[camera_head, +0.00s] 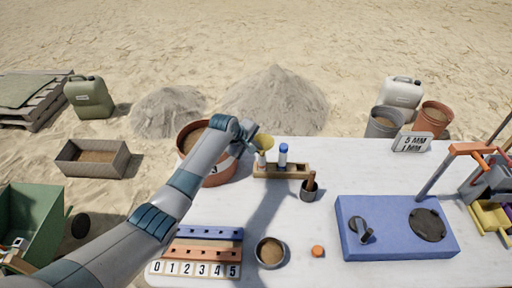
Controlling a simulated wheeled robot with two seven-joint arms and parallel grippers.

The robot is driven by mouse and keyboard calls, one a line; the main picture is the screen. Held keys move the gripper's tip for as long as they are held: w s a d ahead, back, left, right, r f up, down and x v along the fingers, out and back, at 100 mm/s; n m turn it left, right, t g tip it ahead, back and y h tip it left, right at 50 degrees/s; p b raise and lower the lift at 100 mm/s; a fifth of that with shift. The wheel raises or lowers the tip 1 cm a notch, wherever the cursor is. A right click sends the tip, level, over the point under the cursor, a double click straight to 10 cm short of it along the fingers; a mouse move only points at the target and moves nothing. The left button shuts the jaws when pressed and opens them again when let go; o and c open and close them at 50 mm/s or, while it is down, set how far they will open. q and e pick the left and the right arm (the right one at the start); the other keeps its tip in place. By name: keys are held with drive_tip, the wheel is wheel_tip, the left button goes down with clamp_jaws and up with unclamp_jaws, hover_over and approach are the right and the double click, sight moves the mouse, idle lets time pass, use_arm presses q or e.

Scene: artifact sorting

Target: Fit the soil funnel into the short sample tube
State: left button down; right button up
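The yellow soil funnel (264,142) is over the short sample tube (262,159), in the left part of a wooden rack (295,171). The funnel's spout and the tube's mouth are too small to tell whether one is inside the other. A taller tube with a blue cap (283,149) stands upright beside it in the rack. My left gripper (250,134) is at the funnel's left side, close against its rim. Its fingertips are too small to tell whether they are shut on it. My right gripper is not in view.
A round terracotta-coloured container (219,173) is behind my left forearm. A small dark cup with a brown tool (308,191) stands right of the rack. A blue device (394,228), a bowl of soil (270,252) and an orange cap (318,251) are nearer. The table's right-centre is clear.

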use_arm(q)
drive_tip(key=shift+f+b, duration=0.5)
drive_tip(key=shift+f, duration=0.55)
drive_tip(key=c, duration=1.9)
unclamp_jaws()
drive_tip(key=shift+r, duration=0.1)
drive_tip(key=b+v, duration=0.3)
drive_tip(key=v, duration=1.4)
drive_tip(key=shift+a, duration=0.2)
drive_tip(key=shift+s, duration=0.1)
